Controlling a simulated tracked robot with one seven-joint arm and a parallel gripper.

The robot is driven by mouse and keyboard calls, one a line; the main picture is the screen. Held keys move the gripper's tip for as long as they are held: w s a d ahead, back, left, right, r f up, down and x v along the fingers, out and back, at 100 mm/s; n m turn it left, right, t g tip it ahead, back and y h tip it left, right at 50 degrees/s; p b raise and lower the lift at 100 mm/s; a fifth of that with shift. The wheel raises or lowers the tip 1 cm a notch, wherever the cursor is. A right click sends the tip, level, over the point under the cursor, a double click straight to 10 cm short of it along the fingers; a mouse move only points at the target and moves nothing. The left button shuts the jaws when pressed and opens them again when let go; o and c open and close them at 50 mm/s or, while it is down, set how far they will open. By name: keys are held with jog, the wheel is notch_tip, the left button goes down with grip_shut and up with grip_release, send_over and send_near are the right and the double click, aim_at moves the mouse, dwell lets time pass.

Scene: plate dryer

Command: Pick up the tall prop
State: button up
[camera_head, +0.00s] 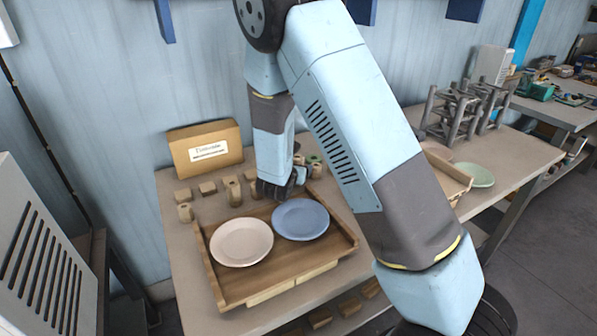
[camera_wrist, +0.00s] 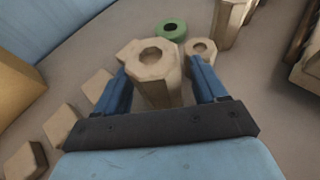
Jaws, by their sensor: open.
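A tall, pale wooden eight-sided prop (camera_wrist: 163,88) with a round hole in its top stands upright in the wrist view. My gripper (camera_wrist: 159,68) is open, with one blue finger at each side of this prop. I cannot tell how far down its sides the fingers reach. In the head view my gripper (camera_head: 284,190) is low over the table, behind the blue plate, and the prop between its fingers is not clear there. Another tall prop (camera_wrist: 232,18) stands at the top right of the wrist view.
A smaller holed block (camera_wrist: 202,49) and a green ring (camera_wrist: 171,29) stand close behind the prop. Low blocks (camera_wrist: 62,124) lie to the left. A wooden tray (camera_head: 222,288) holds a pink plate (camera_head: 241,242) and a blue plate (camera_head: 301,219). A cardboard box (camera_head: 206,149) stands by the wall.

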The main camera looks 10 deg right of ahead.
jog(key=c, duration=1.2)
